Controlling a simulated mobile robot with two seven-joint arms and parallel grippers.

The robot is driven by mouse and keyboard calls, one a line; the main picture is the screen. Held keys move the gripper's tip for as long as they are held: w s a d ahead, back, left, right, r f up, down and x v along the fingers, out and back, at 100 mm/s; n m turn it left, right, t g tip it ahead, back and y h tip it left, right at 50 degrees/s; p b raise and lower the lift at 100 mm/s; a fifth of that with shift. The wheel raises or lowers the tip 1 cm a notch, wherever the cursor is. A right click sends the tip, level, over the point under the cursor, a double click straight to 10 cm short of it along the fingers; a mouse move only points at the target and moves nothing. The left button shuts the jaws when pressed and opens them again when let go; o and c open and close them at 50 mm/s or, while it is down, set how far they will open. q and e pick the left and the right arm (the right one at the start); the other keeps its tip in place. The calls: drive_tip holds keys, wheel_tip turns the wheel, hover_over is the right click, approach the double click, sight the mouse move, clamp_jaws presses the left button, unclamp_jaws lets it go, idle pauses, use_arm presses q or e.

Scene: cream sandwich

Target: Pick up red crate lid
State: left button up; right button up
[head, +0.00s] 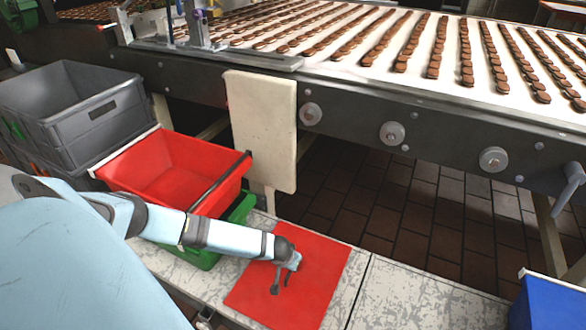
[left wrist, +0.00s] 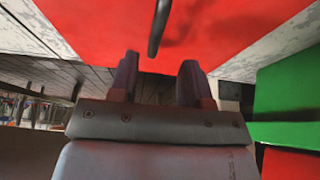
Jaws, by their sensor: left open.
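The red crate lid (head: 322,282) is a flat red panel lying on the worn pale surface in the lower middle of the head view. It fills the upper part of the left wrist view (left wrist: 230,30), where a thin dark bar (left wrist: 160,25) shows over it. My left gripper (head: 283,284) reaches over the lid's left half. In the left wrist view its two fingers (left wrist: 158,82) are apart, with nothing seen between them. The dark bar is just beyond the fingertips; I cannot tell whether they touch it. My right gripper is not in view.
A red crate (head: 165,170) sits on a green crate (head: 240,212) left of the lid. Grey crates (head: 85,125) stand farther left. A conveyor (head: 440,125) with rows of brown cookies runs behind. A blue crate (head: 548,305) is at lower right. The surface right of the lid (head: 410,295) is clear.

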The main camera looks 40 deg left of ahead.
use_arm(q)
drive_tip(key=shift+w+f, duration=0.15)
drive_tip(key=shift+f, duration=0.2)
drive_tip(key=shift+w+f, duration=0.1)
drive_tip(key=shift+f, duration=0.15)
drive_tip(key=b+x, duration=0.2)
drive_tip(key=x, duration=0.1)
drive_tip(key=b+x, duration=0.1)
drive_tip(key=shift+d+f, duration=0.25)
drive_tip(key=shift+f, duration=0.2)
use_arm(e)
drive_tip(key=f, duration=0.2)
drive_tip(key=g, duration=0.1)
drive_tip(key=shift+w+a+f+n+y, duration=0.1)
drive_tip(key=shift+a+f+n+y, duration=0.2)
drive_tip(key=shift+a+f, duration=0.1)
use_arm(q)
clamp_jaws()
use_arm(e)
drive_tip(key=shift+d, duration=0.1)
